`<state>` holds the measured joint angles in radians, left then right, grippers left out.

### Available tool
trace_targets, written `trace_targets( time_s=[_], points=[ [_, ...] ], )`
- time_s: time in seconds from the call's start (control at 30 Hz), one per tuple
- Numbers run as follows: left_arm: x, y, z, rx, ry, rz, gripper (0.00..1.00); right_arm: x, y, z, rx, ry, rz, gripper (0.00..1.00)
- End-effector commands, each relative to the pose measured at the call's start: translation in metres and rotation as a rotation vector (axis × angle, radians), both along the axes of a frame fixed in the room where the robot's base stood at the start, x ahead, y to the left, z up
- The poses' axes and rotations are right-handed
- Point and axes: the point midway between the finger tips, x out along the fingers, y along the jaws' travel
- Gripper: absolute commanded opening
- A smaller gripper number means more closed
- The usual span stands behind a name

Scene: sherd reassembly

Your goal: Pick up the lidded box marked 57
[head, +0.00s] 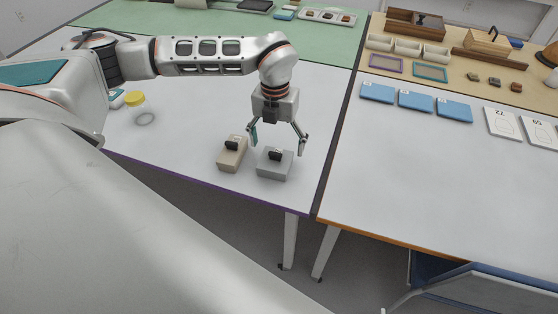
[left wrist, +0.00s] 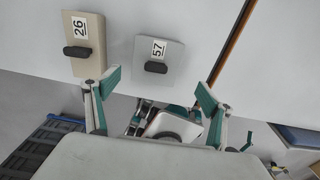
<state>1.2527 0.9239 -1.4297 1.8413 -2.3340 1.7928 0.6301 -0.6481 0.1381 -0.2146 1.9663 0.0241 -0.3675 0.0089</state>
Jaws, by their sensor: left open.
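The lidded box marked 57 (head: 275,170) is grey with a black knob on its lid. It stands near the front edge of the white table (head: 190,170). In the left wrist view the box (left wrist: 174,62) shows its 57 label beside the knob. My left gripper (head: 278,144) is open and empty above and just behind the box, with its fingers pointing down and apart from it. In the left wrist view the box lies beyond the open fingertips (left wrist: 158,87), between them from left to right.
A beige lidded box marked 26 (left wrist: 88,58) stands close on the left of the grey box; it also shows in the head view (head: 232,158). A yellow-lidded jar (head: 135,99) stands farther left. A second table with blue pads (head: 416,101) is to the right, past a narrow gap.

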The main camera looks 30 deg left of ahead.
Motion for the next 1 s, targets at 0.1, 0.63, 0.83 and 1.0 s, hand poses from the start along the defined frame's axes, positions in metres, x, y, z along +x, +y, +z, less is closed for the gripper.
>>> trace_targets(
  time_s=[0.1, 0.63, 0.83, 1.0],
  points=[
    [0.003, 0.010, -0.003, 0.030, -0.006, 0.021, 0.82, 0.000, 0.000, 0.000, 0.001, -0.002, 0.000, 1.00],
    [0.002, 0.008, -0.067, 0.028, -0.005, 0.018, 0.82, -0.002, -0.002, -0.006, -0.004, 0.008, 0.000, 1.00],
    [0.002, 0.008, -0.075, 0.027, -0.007, 0.017, 0.82, -0.003, -0.002, -0.007, -0.005, 0.010, 0.000, 1.00],
    [0.002, 0.008, -0.075, 0.026, -0.008, 0.017, 0.80, -0.003, -0.002, -0.007, -0.005, 0.009, -0.001, 1.00]
  ],
)
